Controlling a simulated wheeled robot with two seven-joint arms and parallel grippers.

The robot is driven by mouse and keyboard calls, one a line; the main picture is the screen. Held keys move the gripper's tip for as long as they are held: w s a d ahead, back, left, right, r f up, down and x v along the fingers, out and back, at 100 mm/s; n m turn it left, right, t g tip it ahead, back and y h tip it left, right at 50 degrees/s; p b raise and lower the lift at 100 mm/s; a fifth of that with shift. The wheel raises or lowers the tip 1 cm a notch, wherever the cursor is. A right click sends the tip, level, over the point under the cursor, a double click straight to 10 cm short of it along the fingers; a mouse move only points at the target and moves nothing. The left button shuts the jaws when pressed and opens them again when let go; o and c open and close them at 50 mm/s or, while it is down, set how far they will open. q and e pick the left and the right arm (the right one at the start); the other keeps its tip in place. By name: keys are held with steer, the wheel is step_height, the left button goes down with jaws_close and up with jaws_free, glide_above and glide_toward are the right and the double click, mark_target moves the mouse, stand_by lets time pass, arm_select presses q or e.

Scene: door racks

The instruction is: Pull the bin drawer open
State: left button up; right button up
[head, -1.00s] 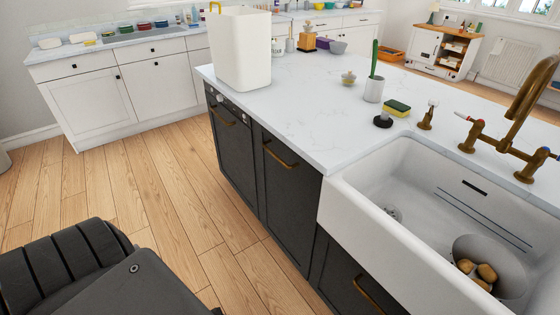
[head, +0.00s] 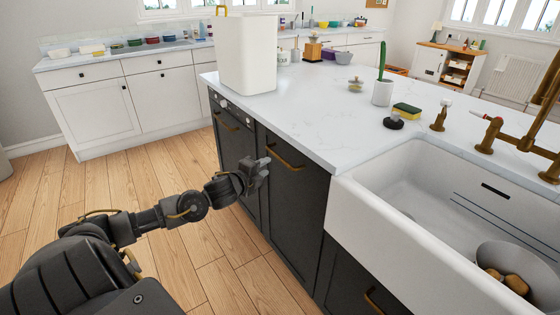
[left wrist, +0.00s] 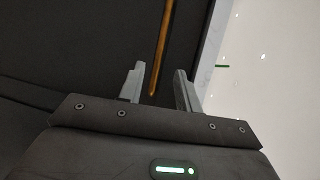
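The dark panel drawer front (head: 296,210) is in the island, left of the sink, and looks closed. Its brass bar handle (head: 286,160) runs along the top of the front. My left gripper (head: 262,163) is just left of the handle, near its left end. In the left wrist view, the two fingers (left wrist: 157,88) are open with a gap between them. The brass handle (left wrist: 163,45) lies ahead, its lower end in line with the gap. I cannot tell whether the fingers touch it. My right gripper is not in view.
The white countertop (head: 320,110) overhangs the front just above my left gripper. A white sink (head: 400,240) juts out to the right. Another dark front (head: 230,150) with a brass handle is to the left. The wooden floor (head: 180,165) is clear.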

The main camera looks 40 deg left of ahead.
mark_target(280, 157)
arm_select(q)
steer(key=x, duration=1)
steer(key=shift+w+f, duration=0.1)
steer(key=shift+w, duration=0.05)
jaws_close()
